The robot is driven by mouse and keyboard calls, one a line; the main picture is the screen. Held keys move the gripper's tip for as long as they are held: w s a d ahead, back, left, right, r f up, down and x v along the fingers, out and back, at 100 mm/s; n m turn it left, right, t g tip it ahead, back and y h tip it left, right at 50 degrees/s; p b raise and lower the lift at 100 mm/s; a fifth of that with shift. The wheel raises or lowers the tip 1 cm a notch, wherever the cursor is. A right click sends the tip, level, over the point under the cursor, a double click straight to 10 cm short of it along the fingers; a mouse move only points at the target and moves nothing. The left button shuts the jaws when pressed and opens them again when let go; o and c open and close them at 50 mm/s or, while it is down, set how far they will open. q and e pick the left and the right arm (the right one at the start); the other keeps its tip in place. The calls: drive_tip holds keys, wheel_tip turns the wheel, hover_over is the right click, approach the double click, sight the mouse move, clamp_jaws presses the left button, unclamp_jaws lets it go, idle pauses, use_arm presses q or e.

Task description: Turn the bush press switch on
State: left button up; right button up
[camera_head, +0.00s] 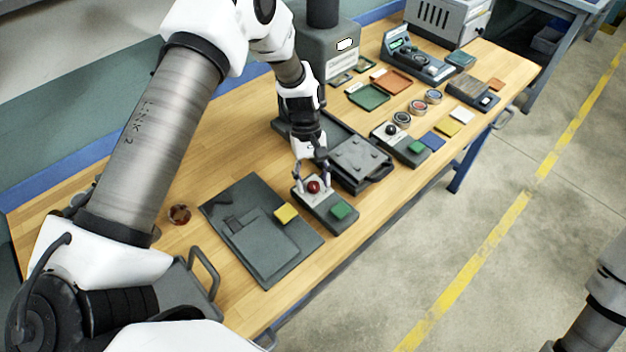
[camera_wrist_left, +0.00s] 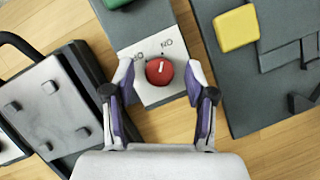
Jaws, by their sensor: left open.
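A red round knob (camera_head: 314,187) stands on the white plate of a dark grey control box (camera_head: 340,226), which also has a green square pad (camera_head: 342,210). My left gripper (camera_head: 312,178) is open, pointing down over the knob. In the left wrist view, the red knob (camera_wrist_left: 159,71) lies between the open fingertips of my left gripper (camera_wrist_left: 160,75), with a gap showing on each side. A pale mark on the knob points up and slightly right, near small printed letters. My right gripper is out of view.
A dark flat plate with a yellow pad (camera_head: 286,213) lies left of the box. A dark fixture (camera_head: 358,160) stands close on its other side. Another control box with a black knob (camera_head: 390,130) is farther back. A grey press body (camera_head: 325,55) stands behind.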

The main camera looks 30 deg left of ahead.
use_arm(q)
drive_tip(key=v, duration=0.7)
idle(0.3)
